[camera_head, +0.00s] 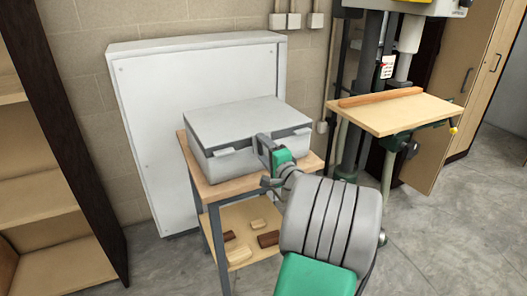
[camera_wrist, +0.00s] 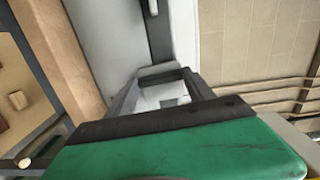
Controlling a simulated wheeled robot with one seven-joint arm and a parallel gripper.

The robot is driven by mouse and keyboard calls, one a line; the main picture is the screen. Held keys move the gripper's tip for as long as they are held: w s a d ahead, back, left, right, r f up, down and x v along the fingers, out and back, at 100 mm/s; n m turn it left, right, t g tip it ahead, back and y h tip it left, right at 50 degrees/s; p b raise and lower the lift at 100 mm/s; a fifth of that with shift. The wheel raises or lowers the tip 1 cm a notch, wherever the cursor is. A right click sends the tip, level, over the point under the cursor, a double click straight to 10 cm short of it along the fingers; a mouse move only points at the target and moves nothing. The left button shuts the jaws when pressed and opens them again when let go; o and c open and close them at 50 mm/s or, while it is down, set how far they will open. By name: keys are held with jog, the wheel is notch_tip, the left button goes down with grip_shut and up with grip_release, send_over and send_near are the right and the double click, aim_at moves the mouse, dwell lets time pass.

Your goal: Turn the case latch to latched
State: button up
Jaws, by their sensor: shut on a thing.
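The grey case (camera_head: 240,121) sits closed on a small wood-topped table, with a dark seam (camera_wrist: 158,35) below its lid. One latch (camera_head: 224,152) shows at the left of its front. My gripper (camera_head: 262,146) is at the right part of the case front. In the wrist view, my gripper (camera_wrist: 160,76) has its fingertips closed on a pale grey piece (camera_wrist: 158,69) at the seam, which looks like the case latch. The gripper hides most of this latch in the head view, so I cannot tell its exact angle.
The small table (camera_head: 205,190) has a lower shelf with several wood blocks (camera_head: 240,255). A white cabinet panel (camera_head: 145,95) stands behind. A drill press with a wooden table (camera_head: 400,112) is at the right, and a shelf unit (camera_head: 45,210) at the left.

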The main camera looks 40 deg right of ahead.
aim_at(265, 149)
jog(key=f+n+b, duration=0.1)
jog(key=n+b, duration=0.1)
jog(key=b, duration=0.1)
jog(key=n+b, duration=0.2)
jog(key=b, duration=0.1)
jog(key=shift+d+f+b, duration=0.1)
jog(key=shift+f+b, duration=0.2)
jog(key=shift+f, duration=0.1)
jog(key=n+b, duration=0.4)
jog(key=b, duration=0.1)
jog(key=f+n+b, duration=0.1)
jog(key=b, duration=0.2)
jog(key=shift+s+d+n, duration=0.1)
jog(key=shift+d+n, duration=0.25)
jog(key=shift+n, duration=0.05)
jog(key=n+b, duration=0.1)
jog(key=b, duration=0.1)
jog(key=n+b, duration=0.2)
jog(key=b, duration=0.1)
jog(key=shift+s+d+f+n, duration=0.1)
jog(key=shift+d+f+n, duration=0.05)
jog(key=shift+d+n, duration=0.2)
jog(key=n+b, duration=0.2)
jog(key=b, duration=0.1)
jog(key=shift+d, duration=0.25)
jog(key=shift+s+d+r+n+b, duration=0.15)
jog(key=shift+r+n+b, duration=0.1)
jog(key=shift+n+b, duration=0.55)
jog(key=o, duration=1.4)
jog(key=shift+r, duration=0.1)
